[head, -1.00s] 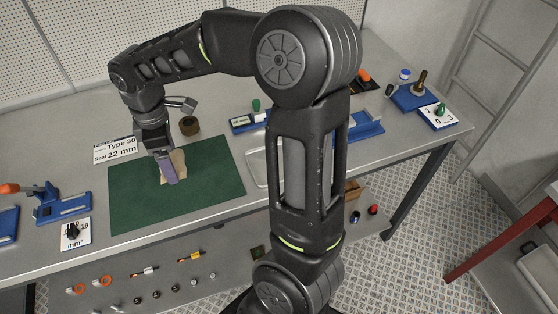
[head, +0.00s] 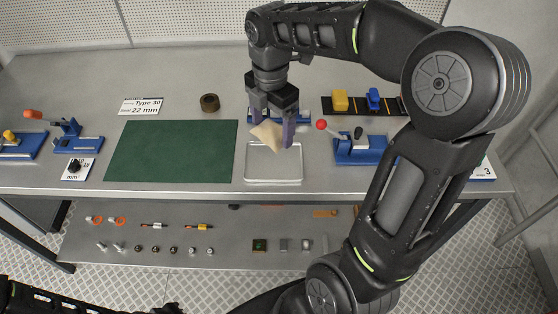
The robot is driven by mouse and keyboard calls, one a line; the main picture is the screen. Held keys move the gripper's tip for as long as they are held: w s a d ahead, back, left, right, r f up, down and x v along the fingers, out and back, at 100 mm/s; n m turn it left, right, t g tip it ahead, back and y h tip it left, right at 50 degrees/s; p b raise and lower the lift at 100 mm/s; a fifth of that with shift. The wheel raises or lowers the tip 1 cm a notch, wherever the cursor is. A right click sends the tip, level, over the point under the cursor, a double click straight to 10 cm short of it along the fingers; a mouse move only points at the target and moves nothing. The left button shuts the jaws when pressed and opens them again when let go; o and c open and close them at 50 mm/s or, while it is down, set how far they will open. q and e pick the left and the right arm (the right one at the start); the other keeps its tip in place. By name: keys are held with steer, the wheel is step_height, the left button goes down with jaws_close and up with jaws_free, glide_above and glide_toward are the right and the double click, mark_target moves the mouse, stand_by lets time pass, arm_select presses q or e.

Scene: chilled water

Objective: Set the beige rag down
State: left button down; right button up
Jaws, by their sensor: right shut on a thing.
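The beige rag (head: 267,136) is crumpled and hangs between the purple-grey fingers of my right gripper (head: 273,130). The gripper points down and is shut on the rag. Rag and gripper are over the back part of a shallow pale tray (head: 273,179) on the bench. I cannot tell whether the rag touches the tray. Dark parts of my left arm show along the bottom left edge, and its gripper is not in view.
A green mat (head: 172,152) lies bare left of the tray. A blue fixture with a red-knobbed lever (head: 321,125) stands close on the right. A brown roll (head: 210,103) is behind the mat. The bench's front edge (head: 200,190) runs just before the tray.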

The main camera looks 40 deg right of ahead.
steer(key=shift+s+d, duration=0.1)
steer(key=shift+f, duration=0.1)
glide_above(274, 162)
steer(key=shift+f+p, duration=0.35)
steer(key=shift+f, duration=2.7)
steer(key=shift+f, duration=1.9)
steer(key=shift+f, duration=0.1)
steer(key=o, duration=1.3)
